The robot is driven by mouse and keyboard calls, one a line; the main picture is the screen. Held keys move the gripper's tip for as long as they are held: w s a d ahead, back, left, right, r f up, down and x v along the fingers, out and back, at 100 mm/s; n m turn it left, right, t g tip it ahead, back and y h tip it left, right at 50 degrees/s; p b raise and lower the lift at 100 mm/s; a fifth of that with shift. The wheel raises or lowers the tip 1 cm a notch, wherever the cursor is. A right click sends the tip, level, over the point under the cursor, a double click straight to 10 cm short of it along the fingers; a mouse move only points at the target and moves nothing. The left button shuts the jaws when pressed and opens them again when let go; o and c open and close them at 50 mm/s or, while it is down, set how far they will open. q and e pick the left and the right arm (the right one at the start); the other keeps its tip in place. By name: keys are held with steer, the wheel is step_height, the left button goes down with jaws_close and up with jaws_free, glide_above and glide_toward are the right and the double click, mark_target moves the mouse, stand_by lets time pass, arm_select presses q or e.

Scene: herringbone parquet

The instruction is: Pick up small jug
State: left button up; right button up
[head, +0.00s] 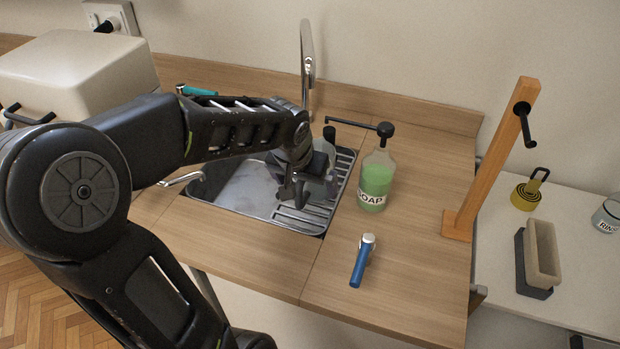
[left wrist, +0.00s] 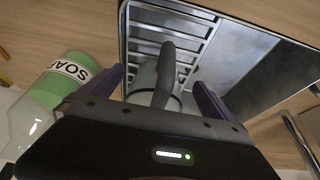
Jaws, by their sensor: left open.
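The small jug shows in the left wrist view as a pale body with a grey upright handle (left wrist: 166,75), above the ribbed drainer of the sink. My left gripper (left wrist: 158,85) is open, with one purple-grey finger on each side of the jug's handle. I cannot tell whether the fingers touch it. In the head view my left gripper (head: 310,186) is over the right part of the sink, and my arm and hand hide most of the jug there. My right gripper is not in view.
A green soap bottle (head: 376,182) stands close to the right of the sink (head: 232,196). A blue-handled tool (head: 361,262) lies in front of it. The tap (head: 307,65) rises behind the sink. A wooden post (head: 492,160) stands at the counter's right edge.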

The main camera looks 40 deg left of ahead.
arm_select(q)
steer(key=w, duration=0.1)
steer(key=w+a+p, duration=0.1)
steer(key=w, duration=0.1)
steer(key=shift+w+a+f, duration=0.1)
steer(key=shift+w+f, duration=0.1)
steer(key=shift+w, duration=0.1)
steer(key=shift+w+f, duration=0.1)
steer(key=shift+f, duration=0.3)
steer(key=shift+c, duration=0.6)
steer(key=c, duration=1.3)
steer(key=shift+r, duration=0.2)
